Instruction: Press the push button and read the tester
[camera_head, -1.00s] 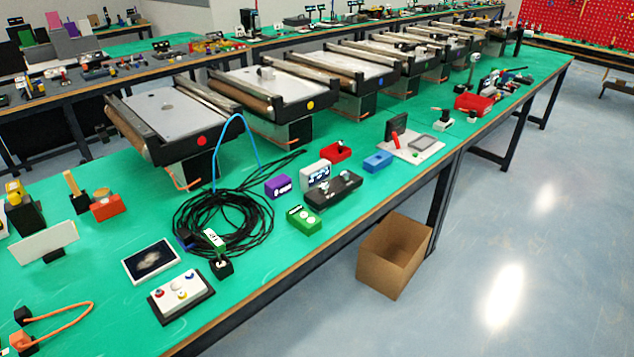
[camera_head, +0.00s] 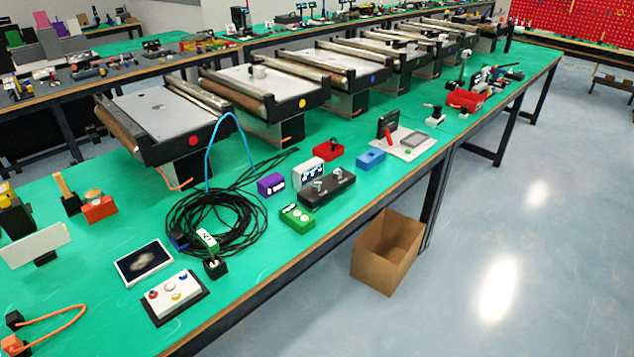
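A white box with several coloured buttons (camera_head: 181,287) sits on a black base near the table's front edge. An orange box with a round top (camera_head: 99,211) stands at the left. A green box with pale round parts (camera_head: 297,218) lies right of the cable coil. A small green-and-white device (camera_head: 206,239) rises from a black block beside the coil. A white box with a lit display (camera_head: 308,173) stands behind a black two-knob box (camera_head: 328,188). Which of these are the push button and the tester I cannot tell. Neither gripper is in view.
A black cable coil (camera_head: 176,217) lies mid-table, with a blue hose arching above. A dark-screened tablet (camera_head: 144,262) lies nearby. Several conveyors (camera_head: 165,115) line the back. A cardboard box (camera_head: 377,263) stands on the floor beside the table. The floor at right is clear.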

